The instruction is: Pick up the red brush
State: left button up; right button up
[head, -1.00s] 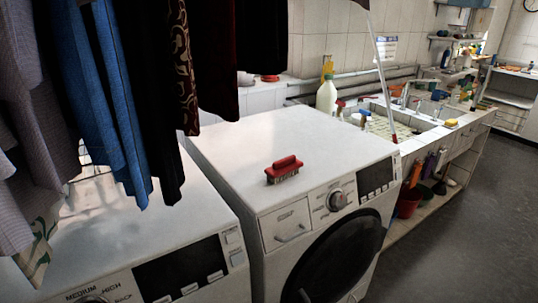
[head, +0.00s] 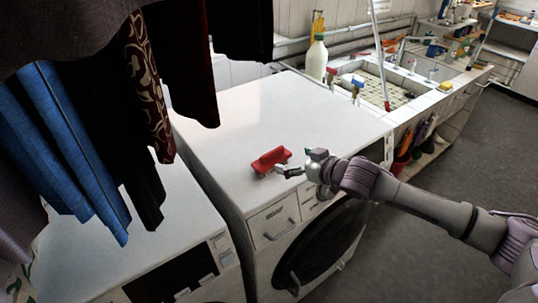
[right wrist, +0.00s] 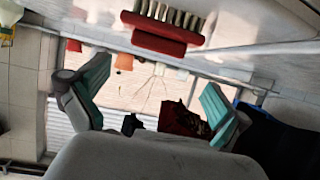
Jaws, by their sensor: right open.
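The red brush (head: 271,160) lies on the white top of the right-hand washing machine (head: 240,125), near its front edge. My right gripper (head: 289,171) has come in from the right and is just beside the brush's right end in the head view. In the right wrist view the brush (right wrist: 163,32) shows at the top, red back and pale bristles, beyond the open, teal-padded fingers of the gripper (right wrist: 155,95). Nothing is between the fingers. Whether a finger touches the brush I cannot tell. My left gripper is not in view.
Dark and blue clothes (head: 65,150) hang over the left washing machine (head: 110,245). A pale bottle (head: 317,58) and a tiled sink (head: 385,90) stand behind. The machine top around the brush is clear.

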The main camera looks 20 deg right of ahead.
aim_at(274, 153)
jog(key=x, duration=0.4)
jog(key=shift+w+a+f+p, duration=0.1)
jog(key=shift+w+p, duration=0.3)
jog(key=shift+w+a+f, duration=0.1)
jog(key=shift+w+f, duration=0.05)
jog(key=shift+w, duration=0.2)
jog(key=shift+w+a+p, duration=0.1)
jog(key=shift+w+p, duration=0.15)
jog(key=shift+p, duration=0.15)
jog(key=p+x, duration=0.1)
jog(key=x, duration=0.2)
jog(key=shift+w+f, duration=0.1)
jog(key=shift+w, duration=0.05)
jog(key=shift+w+a+f, duration=0.2)
jog(key=shift+w+f, duration=0.1)
jog(key=shift+w, duration=0.15)
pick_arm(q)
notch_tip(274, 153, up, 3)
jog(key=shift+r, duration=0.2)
pick_arm(e)
jog(key=shift+s, duration=0.1)
jog(key=shift+c, duration=0.3)
jog(key=c, duration=0.8)
